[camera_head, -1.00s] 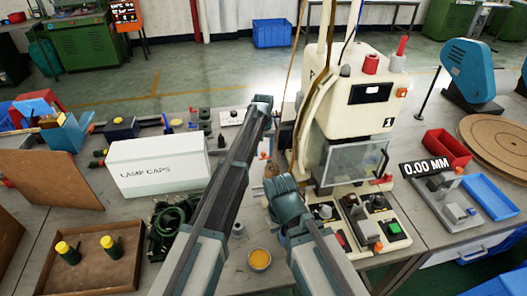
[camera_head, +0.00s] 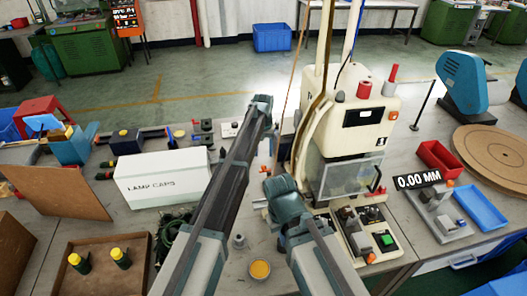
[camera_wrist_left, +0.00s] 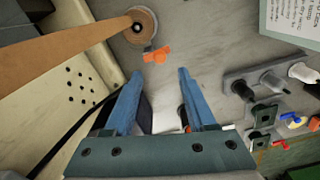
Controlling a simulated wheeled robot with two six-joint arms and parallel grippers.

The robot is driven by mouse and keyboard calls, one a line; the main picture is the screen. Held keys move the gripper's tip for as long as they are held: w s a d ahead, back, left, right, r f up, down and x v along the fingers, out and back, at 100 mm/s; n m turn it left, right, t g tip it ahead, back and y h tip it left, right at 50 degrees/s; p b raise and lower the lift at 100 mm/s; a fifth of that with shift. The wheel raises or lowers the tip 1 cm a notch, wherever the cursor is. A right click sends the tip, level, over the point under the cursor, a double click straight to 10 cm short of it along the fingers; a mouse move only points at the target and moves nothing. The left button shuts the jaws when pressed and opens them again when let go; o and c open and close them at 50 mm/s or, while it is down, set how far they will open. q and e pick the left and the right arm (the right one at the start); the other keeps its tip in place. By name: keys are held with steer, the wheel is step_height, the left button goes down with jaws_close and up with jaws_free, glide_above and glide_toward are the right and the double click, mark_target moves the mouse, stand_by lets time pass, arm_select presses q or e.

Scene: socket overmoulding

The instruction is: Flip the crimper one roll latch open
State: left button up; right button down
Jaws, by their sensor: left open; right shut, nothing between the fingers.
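Crimper one (camera_head: 352,118) is the cream press marked 1. In the left wrist view, its small orange roll latch (camera_wrist_left: 157,54) lies just beyond my left fingertips, beside the brown-rimmed roll (camera_wrist_left: 141,27) and its tan strip. In the head view a small orange spot (camera_head: 263,169), probably the latch, shows beside the press. My left gripper (camera_wrist_left: 160,76) is open and empty, its blue fingers pointing toward the latch without visible contact. In the head view the left gripper (camera_head: 266,106) is mostly hidden by its arm. My right gripper (camera_head: 259,204) is shut and empty, lower, in front of the press.
A white lamp caps box (camera_head: 162,178) stands left of my left arm. A cup with orange contents (camera_head: 260,269) is near the front. A grey tool rack (camera_wrist_left: 265,85) stands right in the wrist view. A red bin (camera_head: 440,158) and blue tray (camera_head: 480,209) lie right.

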step_height(320, 180, up, 6)
steer(key=p, duration=0.5)
steer(key=shift+r, duration=0.15)
